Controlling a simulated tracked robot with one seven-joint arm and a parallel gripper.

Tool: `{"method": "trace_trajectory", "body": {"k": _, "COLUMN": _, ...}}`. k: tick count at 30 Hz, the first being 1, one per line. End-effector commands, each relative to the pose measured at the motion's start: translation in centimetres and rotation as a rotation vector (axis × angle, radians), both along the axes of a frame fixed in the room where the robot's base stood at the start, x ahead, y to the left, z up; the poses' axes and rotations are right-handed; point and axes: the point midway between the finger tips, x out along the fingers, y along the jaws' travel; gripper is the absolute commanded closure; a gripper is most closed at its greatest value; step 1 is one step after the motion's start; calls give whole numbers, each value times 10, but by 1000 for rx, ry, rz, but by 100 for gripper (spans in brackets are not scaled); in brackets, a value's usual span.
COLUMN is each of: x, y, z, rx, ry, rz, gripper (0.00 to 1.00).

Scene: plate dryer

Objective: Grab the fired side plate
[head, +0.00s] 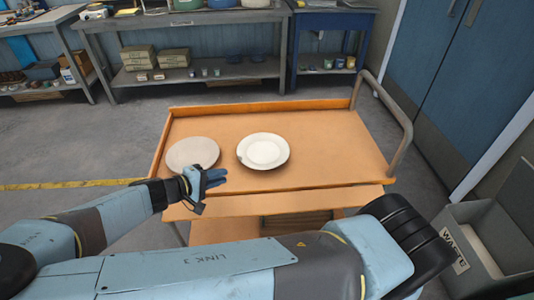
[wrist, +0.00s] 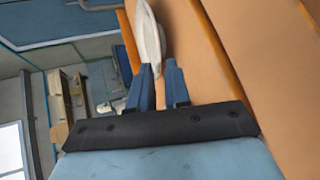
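Two round plates lie flat, apart, on the orange cart. The right one is a glossy white plate (head: 263,150) with a raised rim, and looks like the fired side plate. The left one is a dull beige-grey plate (head: 192,152). My gripper (head: 221,178) is just in front of the dull plate, left of the white one, with its blue fingers pointing right. In the wrist view, my gripper (wrist: 160,74) has its fingers apart. A pale plate (wrist: 150,38) shows edge-on just beyond the fingertips; I cannot tell which plate it is, or whether it touches them.
The orange cart (head: 320,158) has a raised lip and a metal handle (head: 387,105) at right. A grey waste bin (head: 470,235) stands at the right. Workbenches line the back. The cart top right of the white plate is clear.

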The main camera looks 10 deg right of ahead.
Motion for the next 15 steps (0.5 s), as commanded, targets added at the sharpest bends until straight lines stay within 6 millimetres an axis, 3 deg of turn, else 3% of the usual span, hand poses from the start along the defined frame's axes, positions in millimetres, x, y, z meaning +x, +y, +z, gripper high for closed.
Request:
{"method": "trace_trajectory", "body": {"k": 5, "x": 7, "y": -9, "z": -5, "rx": -9, "ry": -11, "rz": 7, "gripper": 83}}
{"method": "trace_trajectory", "body": {"k": 15, "x": 38, "y": -52, "z": -25, "rx": -8, "ry": -10, "rz": 7, "gripper": 83}}
